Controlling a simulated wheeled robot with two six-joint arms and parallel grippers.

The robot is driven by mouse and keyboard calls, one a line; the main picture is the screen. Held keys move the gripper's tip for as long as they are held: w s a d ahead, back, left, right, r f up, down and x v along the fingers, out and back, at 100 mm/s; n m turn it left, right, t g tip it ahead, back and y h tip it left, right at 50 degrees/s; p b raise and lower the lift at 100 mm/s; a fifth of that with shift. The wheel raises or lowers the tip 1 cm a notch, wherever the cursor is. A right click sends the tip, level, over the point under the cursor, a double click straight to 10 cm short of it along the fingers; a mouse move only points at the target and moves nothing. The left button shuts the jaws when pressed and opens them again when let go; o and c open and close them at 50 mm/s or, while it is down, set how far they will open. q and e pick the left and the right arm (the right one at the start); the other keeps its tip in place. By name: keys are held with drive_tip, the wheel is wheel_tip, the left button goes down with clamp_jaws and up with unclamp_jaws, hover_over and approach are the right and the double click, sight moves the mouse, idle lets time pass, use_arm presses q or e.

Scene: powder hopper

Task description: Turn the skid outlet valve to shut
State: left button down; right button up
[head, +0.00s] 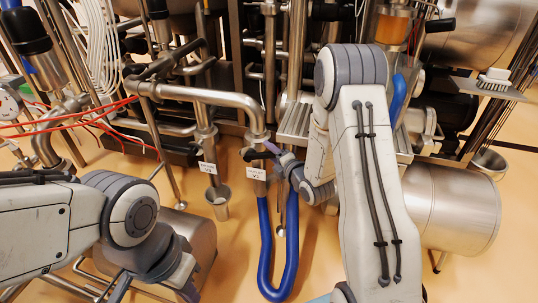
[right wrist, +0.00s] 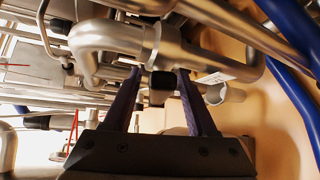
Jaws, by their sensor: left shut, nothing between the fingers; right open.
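The outlet valve hangs below the elbow of a steel pipe in the head view, with a white tag (head: 256,173) under it that seems to read OUTLET. Its black handle (head: 250,154) shows just above the tag. My right gripper (head: 272,147) is at the valve from the right, partly hidden by its own wrist. In the right wrist view, my right gripper (right wrist: 159,74) is open, and a black handle end (right wrist: 161,87) shows between its fingers; contact cannot be told. My left gripper (head: 188,291) is shut and empty at the bottom edge, well away from the valve.
A second tagged valve (head: 208,167) stands left of the outlet, above a small metal cup (head: 219,202). A blue hose (head: 265,250) loops below the outlet. Steel pipes (head: 205,97) and red lines (head: 70,120) crowd the left. The yellow floor (head: 325,260) is open in front.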

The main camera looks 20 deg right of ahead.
drive_tip(key=shift+x, duration=1)
clamp_jaws()
idle(0.8)
